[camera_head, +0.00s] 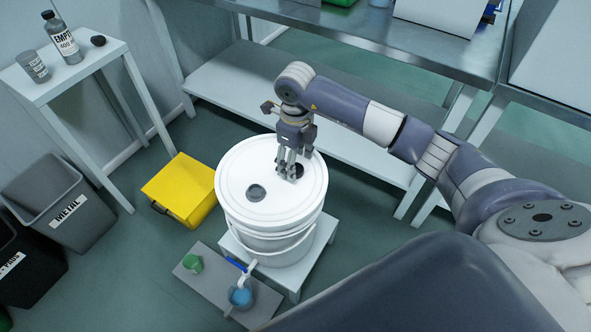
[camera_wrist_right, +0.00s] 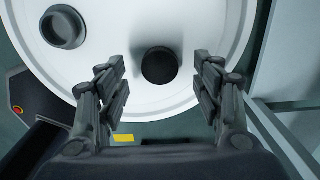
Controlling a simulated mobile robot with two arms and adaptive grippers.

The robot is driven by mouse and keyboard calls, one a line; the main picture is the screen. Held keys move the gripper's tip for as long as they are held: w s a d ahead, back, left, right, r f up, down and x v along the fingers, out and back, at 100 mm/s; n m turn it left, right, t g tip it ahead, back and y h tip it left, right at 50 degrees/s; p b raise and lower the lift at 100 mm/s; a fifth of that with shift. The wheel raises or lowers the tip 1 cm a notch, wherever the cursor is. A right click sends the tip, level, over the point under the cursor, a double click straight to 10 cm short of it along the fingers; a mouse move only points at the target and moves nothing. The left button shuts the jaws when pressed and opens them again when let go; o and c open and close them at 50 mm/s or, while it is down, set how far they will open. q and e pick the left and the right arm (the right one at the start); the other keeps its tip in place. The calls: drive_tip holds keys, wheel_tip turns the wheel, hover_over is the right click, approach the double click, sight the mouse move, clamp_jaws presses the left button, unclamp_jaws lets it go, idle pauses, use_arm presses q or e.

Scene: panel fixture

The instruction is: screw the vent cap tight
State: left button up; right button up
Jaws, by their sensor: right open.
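The white drum (camera_head: 240,170) stands upright on a low white stand, its round lid facing up. The small black vent cap (camera_head: 299,170) sits on the lid near its right edge. In the right wrist view the vent cap (camera_wrist_right: 160,66) lies between the fingertips, with a gap on each side. My right gripper (camera_head: 289,172) points down over the cap; its open fingers (camera_wrist_right: 159,75) partly hide the cap in the head view. Whether the cap is seated or threaded cannot be told. My left gripper is not in view.
A larger grey round fitting (camera_head: 256,193) is on the lid. A tap with a blue handle (camera_head: 236,264) sticks out low in front, above a grey tray (camera_head: 222,284) holding green and blue items. A yellow box (camera_head: 180,188) stands left. A metal bench (camera_head: 400,50) runs behind.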

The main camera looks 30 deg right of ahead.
wheel_tip(320, 180, down, 2)
drive_tip(key=shift+f, duration=0.1)
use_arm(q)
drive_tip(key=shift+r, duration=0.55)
use_arm(e)
drive_tip(key=c, duration=0.9)
drive_tip(key=shift+c, duration=0.2)
